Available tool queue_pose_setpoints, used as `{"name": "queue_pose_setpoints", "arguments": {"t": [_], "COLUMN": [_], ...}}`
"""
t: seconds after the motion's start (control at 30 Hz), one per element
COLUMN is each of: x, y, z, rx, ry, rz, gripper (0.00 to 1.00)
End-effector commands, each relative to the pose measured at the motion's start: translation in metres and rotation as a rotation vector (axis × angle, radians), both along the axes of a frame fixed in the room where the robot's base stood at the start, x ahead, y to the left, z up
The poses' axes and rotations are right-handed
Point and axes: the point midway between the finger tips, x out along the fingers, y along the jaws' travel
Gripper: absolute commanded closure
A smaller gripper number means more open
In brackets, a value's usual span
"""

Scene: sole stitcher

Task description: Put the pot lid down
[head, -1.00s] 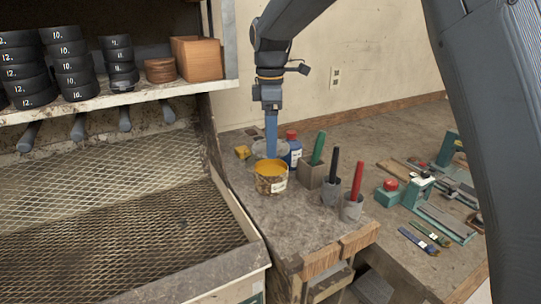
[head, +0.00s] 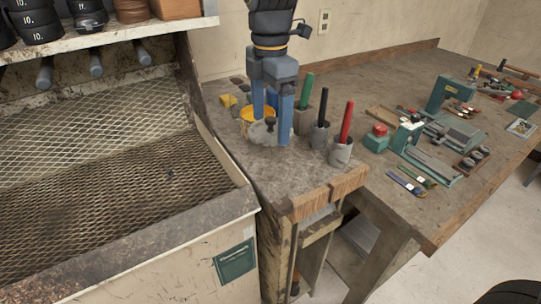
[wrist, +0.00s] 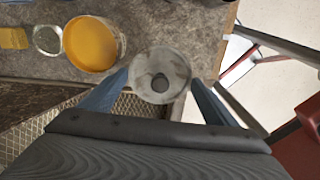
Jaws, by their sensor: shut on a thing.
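The pot lid is a round grey disc with a dark knob (head: 259,134), in front of the open pot (head: 247,118) with yellow contents in the head view. My gripper (head: 271,130) has its two blue fingers on either side of the lid and is shut on it. In the wrist view the lid (wrist: 160,58) lies between the fingertips (wrist: 160,80), to the right of the pot (wrist: 92,43) and apart from it. The lid looks low over the bench; I cannot tell whether it touches the top.
Holders with green, black and red (head: 347,122) handled tools stand just right of the gripper. A yellow block (head: 228,100) lies behind the pot. The bench's front edge (head: 335,190) is near, with bare top before it. A mesh-floored booth (head: 110,140) is at the left.

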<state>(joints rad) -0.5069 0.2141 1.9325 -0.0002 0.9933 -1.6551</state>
Motion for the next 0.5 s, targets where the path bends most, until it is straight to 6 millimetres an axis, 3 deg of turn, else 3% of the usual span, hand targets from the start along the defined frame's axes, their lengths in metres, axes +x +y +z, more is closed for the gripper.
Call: {"name": "queue_pose_setpoints", "arguments": {"t": [0.2, 0.5], "x": [-0.001, -0.001], "y": [-0.001, -0.001], "z": [-0.037, -0.063], "rx": [-0.003, -0.003], "ry": [0.004, 0.006], "rz": [-0.001, -0.002], "gripper": [0.40, 0.40]}}
